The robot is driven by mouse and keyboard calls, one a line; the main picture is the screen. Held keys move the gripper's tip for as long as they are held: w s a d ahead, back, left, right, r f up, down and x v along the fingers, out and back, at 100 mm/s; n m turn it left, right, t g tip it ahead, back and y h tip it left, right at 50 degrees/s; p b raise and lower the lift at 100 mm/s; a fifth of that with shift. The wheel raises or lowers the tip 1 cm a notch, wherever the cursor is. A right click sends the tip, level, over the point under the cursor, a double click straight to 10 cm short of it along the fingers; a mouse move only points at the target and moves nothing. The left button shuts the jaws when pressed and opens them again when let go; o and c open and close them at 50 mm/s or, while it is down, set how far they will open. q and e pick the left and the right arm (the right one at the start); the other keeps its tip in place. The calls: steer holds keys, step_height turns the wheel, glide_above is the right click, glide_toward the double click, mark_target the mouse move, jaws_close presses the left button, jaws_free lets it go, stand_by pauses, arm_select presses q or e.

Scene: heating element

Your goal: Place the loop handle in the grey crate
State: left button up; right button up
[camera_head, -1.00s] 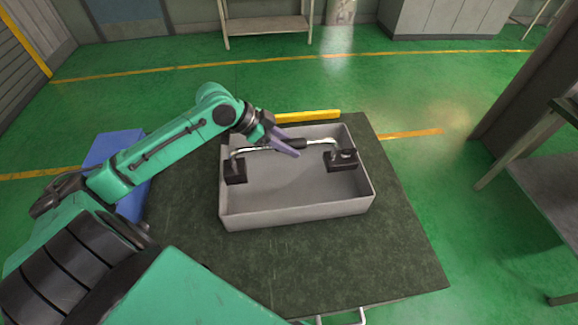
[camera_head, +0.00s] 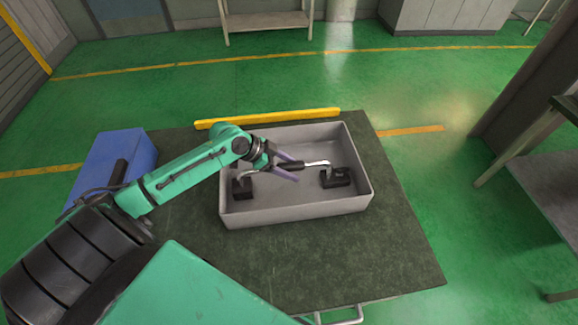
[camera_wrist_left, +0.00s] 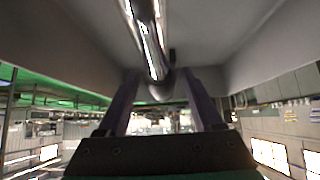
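The loop handle (camera_head: 291,166) is a silver bar with a dark middle grip and a black block at each end. It lies inside the grey crate (camera_head: 300,210), with its blocks on the left and right and apparently on the floor. My left gripper (camera_head: 298,171) is inside the crate near the middle of the bar, with its two purple fingers spread apart. In the left wrist view the shiny bar (camera_wrist_left: 145,38) runs down toward the gap between the open fingers (camera_wrist_left: 160,85). My right gripper is not in view.
The crate stands on a dark tabletop (camera_head: 400,250). A blue bin (camera_head: 125,155) stands at the left behind my left arm, and a yellow bar (camera_head: 268,118) lies along the back. The tabletop in front and to the right of the crate is clear.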

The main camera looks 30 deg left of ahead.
arm_select(q)
steer(key=v, duration=1.2)
steer(key=shift+r, duration=0.1)
